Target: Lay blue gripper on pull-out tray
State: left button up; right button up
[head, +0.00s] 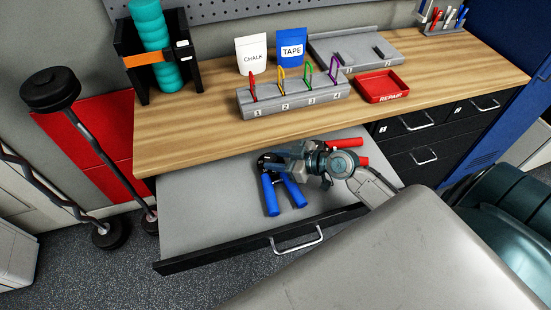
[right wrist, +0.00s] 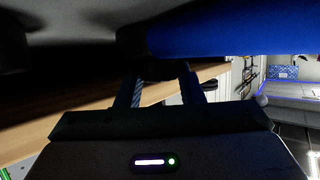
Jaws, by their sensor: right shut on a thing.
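The blue gripper (head: 292,190) is a hand gripper with two blue handles and a dark head. In the head view it is over the left-middle part of the pull-out tray (head: 195,215), handles toward the tray's front. My right gripper (head: 277,160) is shut on its dark head end. A blue handle (right wrist: 230,35) fills the top of the right wrist view, close above my fingers. I cannot tell whether the blue gripper touches the tray. The tray is grey and pulled out. My left gripper is not in view.
A red-handled gripper (head: 343,142) lies at the tray's back, partly hidden by my right wrist. The wooden worktop (head: 185,122) overhangs behind, with a numbered grey rack (head: 293,100) and a red repair tray (head: 382,86). The tray's left and front areas are bare.

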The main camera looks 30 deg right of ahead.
jog(key=o, duration=1.2)
jog(key=shift+w+a+f, duration=0.1)
jog(key=shift+w+a, duration=0.1)
jog(key=shift+a, duration=0.05)
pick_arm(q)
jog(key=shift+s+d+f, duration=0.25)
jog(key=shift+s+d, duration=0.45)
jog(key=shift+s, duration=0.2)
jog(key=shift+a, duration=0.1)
pick_arm(e)
jog(key=shift+d+r+p, duration=0.1)
jog(key=shift+r+p, duration=0.15)
jog(key=shift+p, duration=0.1)
jog(key=shift+s+d+b, duration=0.35)
jog(key=shift+s+b, duration=0.05)
jog(key=shift+s, duration=0.1)
jog(key=b+v, duration=0.1)
jog(key=v, duration=0.3)
jog(key=shift+s+r, duration=0.1)
jog(key=shift+b+v, duration=0.3)
jog(key=shift+v, duration=2.4)
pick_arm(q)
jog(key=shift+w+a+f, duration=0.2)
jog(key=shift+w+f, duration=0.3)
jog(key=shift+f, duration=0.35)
pick_arm(e)
jog(key=shift+s+d+r, duration=0.3)
jog(key=shift+s+r, duration=0.05)
